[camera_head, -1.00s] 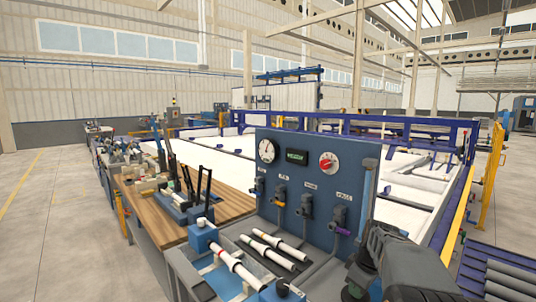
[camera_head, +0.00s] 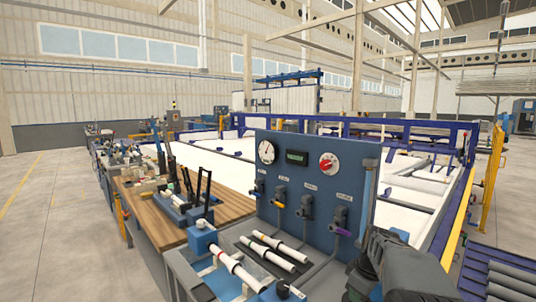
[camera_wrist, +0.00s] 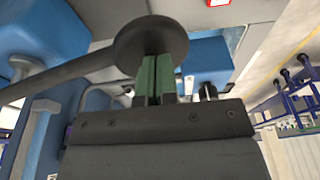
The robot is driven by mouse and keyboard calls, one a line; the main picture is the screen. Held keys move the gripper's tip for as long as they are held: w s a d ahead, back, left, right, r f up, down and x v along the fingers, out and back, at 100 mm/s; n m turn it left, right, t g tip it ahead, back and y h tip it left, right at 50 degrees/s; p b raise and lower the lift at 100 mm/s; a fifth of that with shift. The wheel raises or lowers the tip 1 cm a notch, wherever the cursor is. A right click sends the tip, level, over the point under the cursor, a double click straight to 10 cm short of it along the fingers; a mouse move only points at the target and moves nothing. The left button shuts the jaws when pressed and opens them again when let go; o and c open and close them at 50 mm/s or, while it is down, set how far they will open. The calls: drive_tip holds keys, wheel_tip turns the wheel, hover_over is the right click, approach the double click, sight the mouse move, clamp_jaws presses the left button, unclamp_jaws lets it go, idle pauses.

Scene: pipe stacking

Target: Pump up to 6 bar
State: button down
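A blue test panel (camera_head: 325,197) stands upright, with a round white gauge (camera_head: 267,152), a small green display (camera_head: 297,157) and a red knob (camera_head: 329,163). The gauge and display are too small to read. In the wrist view, the green fingers of my gripper (camera_wrist: 160,72) are close together, with nothing clearly between them. Their tips overlap a dark round disc (camera_wrist: 152,35), from which a dark bar (camera_wrist: 50,80) runs left. I cannot tell whether they touch it. In the head view, my arm hides the fingers at the panel's lower right.
Several valves with coloured handles (camera_head: 279,203) line the panel. White pipes (camera_head: 238,268) lie on the bench before it. A wooden table (camera_head: 160,220) with tools stands left, and a yellow fence post (camera_head: 491,178) stands right. The floor (camera_head: 60,240) at left is clear.

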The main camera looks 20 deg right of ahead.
wheel_tip(320, 180, up, 8)
drive_tip(key=p, duration=0.5)
drive_tip(key=shift+s+a+r+p, duration=0.15)
drive_tip(key=shift+a+r+p, duration=0.05)
drive_tip(key=shift+a+p, duration=0.2)
wheel_tip(320, 180, up, 6)
drive_tip(key=p, duration=0.4)
drive_tip(key=shift+p, duration=0.3)
